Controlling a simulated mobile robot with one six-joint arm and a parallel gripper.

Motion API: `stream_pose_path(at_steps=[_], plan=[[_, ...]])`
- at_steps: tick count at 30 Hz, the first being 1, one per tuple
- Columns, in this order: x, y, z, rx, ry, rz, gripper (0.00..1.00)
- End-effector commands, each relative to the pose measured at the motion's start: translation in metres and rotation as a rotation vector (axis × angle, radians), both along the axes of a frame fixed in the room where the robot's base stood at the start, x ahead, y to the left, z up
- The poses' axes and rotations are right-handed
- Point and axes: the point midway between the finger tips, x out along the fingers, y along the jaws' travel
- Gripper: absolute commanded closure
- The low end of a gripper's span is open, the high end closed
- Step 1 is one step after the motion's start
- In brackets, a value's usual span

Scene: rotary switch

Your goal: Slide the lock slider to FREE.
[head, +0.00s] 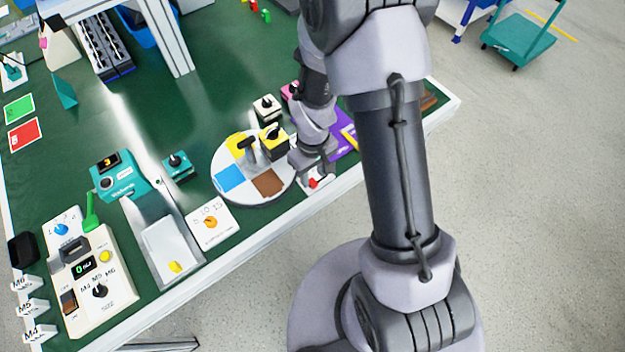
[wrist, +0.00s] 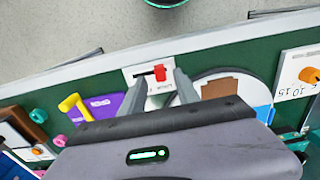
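The lock slider is a small red knob (wrist: 160,73) on a white plate (wrist: 131,75) near the table edge. A dark slot runs to the left of the knob in the wrist view. The plate's lettering is too small to read. In the head view the red knob (head: 314,183) shows just below my gripper (head: 311,170). In the wrist view my gripper (wrist: 157,82) has its two grey fingers apart, one to each side below the knob, with nothing seen held. I cannot tell whether a finger touches the knob.
A round turntable (head: 228,198) with coloured sectors stands beside the plate. A purple plate (wrist: 104,103) with a yellow handle (wrist: 72,103) is on its other side. A dial plate with an orange knob (head: 211,221) lies further left in the head view. The floor beyond the edge is clear.

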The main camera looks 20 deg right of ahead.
Motion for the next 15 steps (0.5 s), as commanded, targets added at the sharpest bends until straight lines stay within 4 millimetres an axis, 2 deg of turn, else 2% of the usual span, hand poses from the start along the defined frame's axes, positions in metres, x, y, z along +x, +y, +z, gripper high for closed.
stream_pose_path(at_steps=[1, 6, 15], plan=[[0.000, 0.000, -0.010, 0.001, 0.001, -0.001, 0.62], [0.000, 0.000, -0.023, 0.000, 0.000, 0.000, 0.62], [0.000, 0.000, -0.024, 0.000, 0.000, -0.001, 0.64]])
